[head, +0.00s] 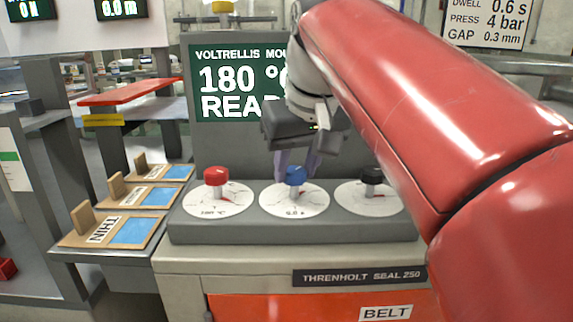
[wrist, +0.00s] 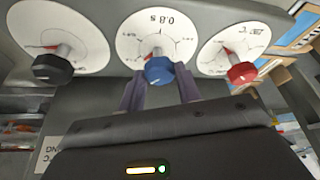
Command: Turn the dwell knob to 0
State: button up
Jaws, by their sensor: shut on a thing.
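The blue knob (head: 295,176) stands on the middle white dial (head: 312,203) of the grey panel. In the wrist view the blue knob (wrist: 159,70) sits in front of its dial (wrist: 128,47), which reads 0.8 s at its edge. A red pointer mark shows beside the knob's shaft. My gripper (head: 298,165) comes down from above, its two fingers on either side of the blue knob. In the wrist view my gripper (wrist: 160,88) is shut on the blue knob. The exact pointer reading is too small to tell.
A red knob (head: 216,176) on its own dial is left of the blue one; a black knob (head: 372,176) is right of it. A green screen (head: 225,85) stands behind. Wooden sample boards (head: 115,229) lie at the left. A sign (head: 488,22) lists dwell 0.6 s.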

jog(key=n, duration=0.2)
jog(key=n+g+y, duration=0.1)
jog(key=n, duration=0.1)
jog(key=shift+w+d+r+n+y+p, duration=0.1)
jog(key=shift+n+y+p, duration=0.2)
jog(key=shift+w+d+n+g+y, duration=0.1)
jog(key=shift+n+g+y, duration=0.45)
jog(key=shift+n, duration=1.45)
jog(key=o, duration=1)
jog(key=shift+c, duration=0.2)
jog(key=v, duration=0.7)
jog(key=shift+r, duration=0.35)
jog(key=shift+d, duration=0.15)
